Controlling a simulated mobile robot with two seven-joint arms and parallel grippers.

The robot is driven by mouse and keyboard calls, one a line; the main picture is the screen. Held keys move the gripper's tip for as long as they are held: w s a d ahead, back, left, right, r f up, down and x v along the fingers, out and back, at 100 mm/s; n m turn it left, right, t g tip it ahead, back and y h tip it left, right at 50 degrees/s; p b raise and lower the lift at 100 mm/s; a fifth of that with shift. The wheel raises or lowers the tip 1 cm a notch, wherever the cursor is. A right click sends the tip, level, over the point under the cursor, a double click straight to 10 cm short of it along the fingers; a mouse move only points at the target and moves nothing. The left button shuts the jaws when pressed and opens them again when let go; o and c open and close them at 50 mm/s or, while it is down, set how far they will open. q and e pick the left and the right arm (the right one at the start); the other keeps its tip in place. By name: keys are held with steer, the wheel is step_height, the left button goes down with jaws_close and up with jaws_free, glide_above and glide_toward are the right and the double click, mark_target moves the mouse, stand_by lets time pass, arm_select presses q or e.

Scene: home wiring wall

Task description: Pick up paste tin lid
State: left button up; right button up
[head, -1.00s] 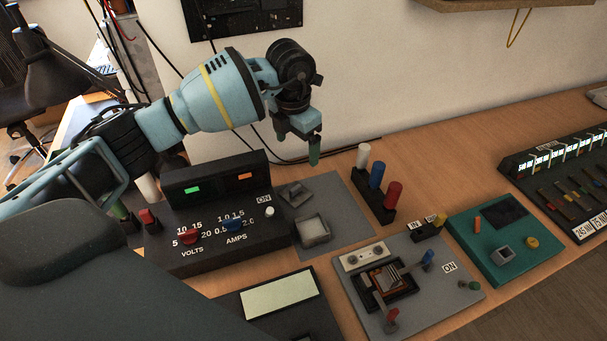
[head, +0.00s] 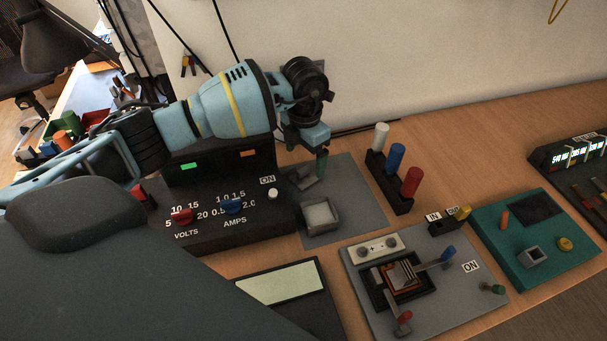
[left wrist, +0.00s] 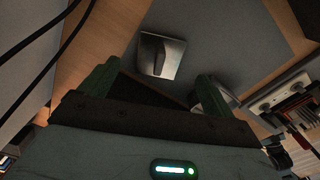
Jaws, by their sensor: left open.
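The paste tin lid (head: 303,180) is a small flat grey square with a raised part, lying on the grey mat (head: 350,196) behind the open tin. In the left wrist view the lid (left wrist: 161,55) lies just beyond and between my two green fingertips. The square paste tin (head: 321,216) has a pale filling; part of it shows behind the right finger in the left wrist view (left wrist: 213,98). My left gripper (head: 322,162) is open and empty, pointing down over the lid; in the head view it partly hides the lid. My right gripper is not in view.
The black power supply (head: 215,205) with knobs stands left of the mat. A rack with white, blue and red cylinders (head: 398,180) stands to the right. A grey switch board (head: 425,285) and a green board (head: 545,235) lie farther right. The wall is close behind.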

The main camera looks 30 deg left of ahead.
mark_target(304, 169)
arm_select(q)
step_height(304, 169, down, 5)
steer(key=shift+s+r, duration=0.1)
steer(key=shift+s, duration=0.05)
steer(key=c, duration=1.1)
steer(key=shift+r, duration=0.6)
step_height(304, 169, up, 2)
steer(key=shift+a+r, duration=0.1)
steer(key=shift+r, duration=0.05)
steer(key=d, duration=0.5)
steer(key=s+d+r+b, duration=0.1)
steer(key=d, duration=0.4)
steer(key=s+d, duration=0.1)
steer(key=d, duration=0.5)
steer(key=shift+r, duration=0.2)
